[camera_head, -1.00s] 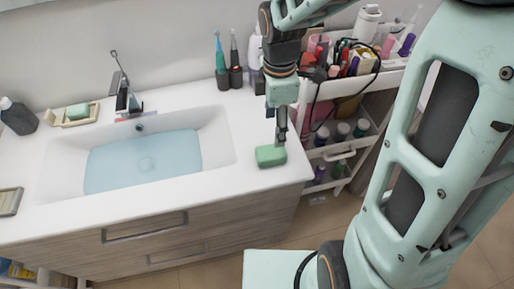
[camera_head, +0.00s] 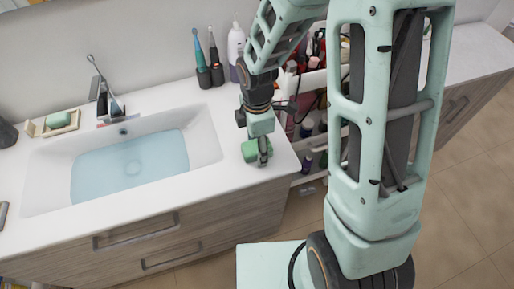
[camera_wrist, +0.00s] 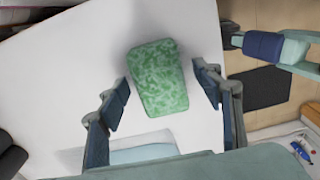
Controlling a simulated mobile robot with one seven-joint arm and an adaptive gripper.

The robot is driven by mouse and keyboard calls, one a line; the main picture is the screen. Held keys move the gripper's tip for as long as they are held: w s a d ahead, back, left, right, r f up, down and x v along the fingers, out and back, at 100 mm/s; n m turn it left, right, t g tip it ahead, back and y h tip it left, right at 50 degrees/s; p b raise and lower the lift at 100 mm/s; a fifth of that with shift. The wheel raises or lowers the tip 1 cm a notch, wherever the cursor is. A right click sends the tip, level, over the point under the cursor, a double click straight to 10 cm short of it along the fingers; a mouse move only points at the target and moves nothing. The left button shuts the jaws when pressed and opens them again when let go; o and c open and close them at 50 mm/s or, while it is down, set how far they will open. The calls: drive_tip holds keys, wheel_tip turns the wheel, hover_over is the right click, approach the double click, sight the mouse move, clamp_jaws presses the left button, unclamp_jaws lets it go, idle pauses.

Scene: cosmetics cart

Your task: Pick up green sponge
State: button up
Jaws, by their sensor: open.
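The green sponge (camera_wrist: 157,78) lies flat on the white countertop in the wrist view, between the two open fingers of my gripper (camera_wrist: 160,88). A gap shows on both sides of it, and the sponge extends past the fingertips. In the head view the sponge (camera_head: 250,151) sits near the counter's right front corner. My gripper (camera_head: 262,152) is right at it and partly covers its right side. My gripper is open and empty.
The sink basin (camera_head: 130,165) with water is left of the sponge. A soap dish (camera_head: 52,124) with a green bar, toothbrushes (camera_head: 214,62) and a white bottle (camera_head: 236,45) stand at the back. The cosmetics cart (camera_head: 305,165) is to the right, partly hidden by my arm.

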drive_tip(key=shift+c, duration=0.6)
drive_tip(key=c, duration=1)
drive_tip(key=shift+o, duration=0.2)
